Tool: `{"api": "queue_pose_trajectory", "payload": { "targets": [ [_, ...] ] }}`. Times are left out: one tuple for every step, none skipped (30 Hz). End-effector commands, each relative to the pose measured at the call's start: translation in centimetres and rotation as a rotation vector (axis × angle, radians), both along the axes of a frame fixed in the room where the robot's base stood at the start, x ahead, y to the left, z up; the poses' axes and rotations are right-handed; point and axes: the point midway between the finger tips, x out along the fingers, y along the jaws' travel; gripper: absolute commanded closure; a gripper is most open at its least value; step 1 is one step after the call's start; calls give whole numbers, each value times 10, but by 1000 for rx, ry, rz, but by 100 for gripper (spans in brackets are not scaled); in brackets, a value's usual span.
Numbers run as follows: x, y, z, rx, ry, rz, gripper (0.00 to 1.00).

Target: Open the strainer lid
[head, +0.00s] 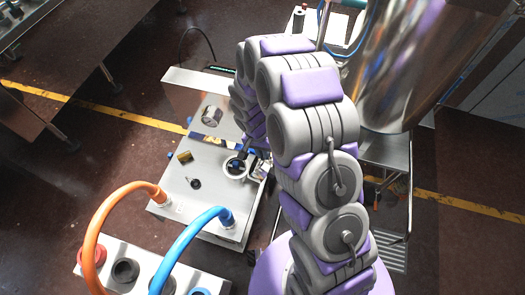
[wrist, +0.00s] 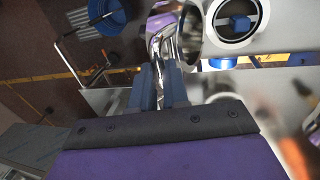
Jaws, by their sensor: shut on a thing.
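The strainer (head: 237,169) shows in the head view as a pale round ring with a dark inside, set in the top of a metal cabinet. In the wrist view its round opening (wrist: 262,18) is uncovered, with a blue part inside. A shiny curved metal piece, seemingly the strainer lid (wrist: 190,42), stands tilted at the left of the opening. My gripper (wrist: 159,84) is shut on the bent metal handle (wrist: 157,45) joined to it. In the head view, my gripper (head: 257,163) is small and partly hidden by my arm, just right of the ring.
The metal cabinet top (head: 170,203) carries a brass-coloured fitting (head: 185,157) and a small black part (head: 194,183). An orange hose (head: 107,207) and a blue hose (head: 184,240) arch in front. A metal cylinder (head: 212,115) lies behind. A large shiny vessel (head: 405,65) stands at right.

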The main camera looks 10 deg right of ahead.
Motion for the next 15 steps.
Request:
{"api": "queue_pose_trajectory", "payload": {
  "targets": [
    [2, 0, 2, -2, -4, 1, 100],
    [2, 0, 2, -3, -4, 1, 100],
    [2, 0, 2, -6, -4, 2, 100],
    [3, 1, 2, -11, -3, 2, 100],
    [4, 2, 3, -18, -1, 3, 100],
    [5, 4, 3, -31, 2, 5, 100],
    [7, 5, 3, -42, 6, 5, 100],
    [8, 7, 4, -55, 11, 5, 100],
    [9, 10, 4, -77, 22, 5, 100],
    [10, 13, 5, -91, 27, 6, 100],
    [13, 16, 5, -105, 29, 7, 100],
    [14, 19, 6, -126, 38, 5, 100],
    [15, 21, 7, -140, 46, 5, 100],
    [16, 24, 7, -153, 50, 5, 100],
    [19, 27, 8, -172, 57, 5, 100]
  ]
}}
